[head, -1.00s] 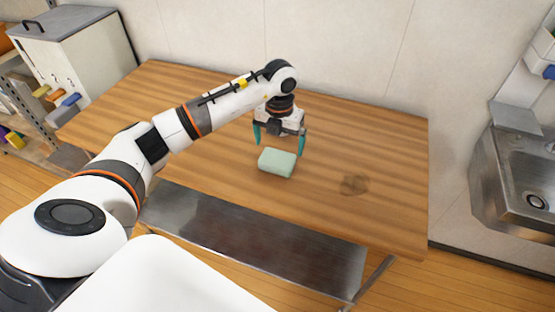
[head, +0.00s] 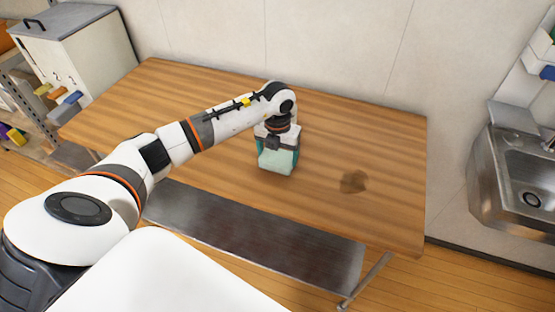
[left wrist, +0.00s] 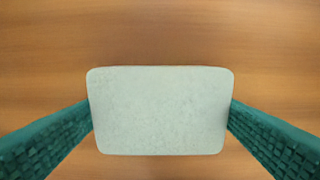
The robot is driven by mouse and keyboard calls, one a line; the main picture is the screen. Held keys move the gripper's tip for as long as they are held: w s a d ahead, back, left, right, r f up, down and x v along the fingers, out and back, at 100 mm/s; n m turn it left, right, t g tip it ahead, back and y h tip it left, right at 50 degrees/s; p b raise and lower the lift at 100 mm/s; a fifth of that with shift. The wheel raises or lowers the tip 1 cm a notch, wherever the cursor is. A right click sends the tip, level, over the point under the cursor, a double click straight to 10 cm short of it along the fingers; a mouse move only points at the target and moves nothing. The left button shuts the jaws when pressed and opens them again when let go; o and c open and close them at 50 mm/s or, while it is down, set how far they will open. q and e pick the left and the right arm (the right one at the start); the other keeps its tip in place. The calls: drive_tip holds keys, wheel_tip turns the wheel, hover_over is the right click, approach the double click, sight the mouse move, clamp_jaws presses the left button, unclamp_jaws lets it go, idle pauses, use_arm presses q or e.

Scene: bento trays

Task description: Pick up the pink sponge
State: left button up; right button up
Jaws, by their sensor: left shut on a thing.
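The only sponge in view is pale green, not pink. This sponge (head: 278,161) is on or just above the wooden table, and I cannot tell which. My left gripper (head: 277,165) is over it from above, with a teal finger on each side. In the left wrist view the sponge (left wrist: 160,110) fills the space between the two teal fingers of the left gripper (left wrist: 160,118), which touch its left and right sides. The left gripper is shut on it. My right gripper is not in view.
A steel sink (head: 520,185) is at the right, a white cabinet (head: 85,60) at the left, and a wall behind.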

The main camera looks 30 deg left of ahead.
sight(278, 157)
use_arm(q)
wheel_tip(278, 157, up, 10)
drive_tip(key=b, duration=0.2)
idle(0.4)
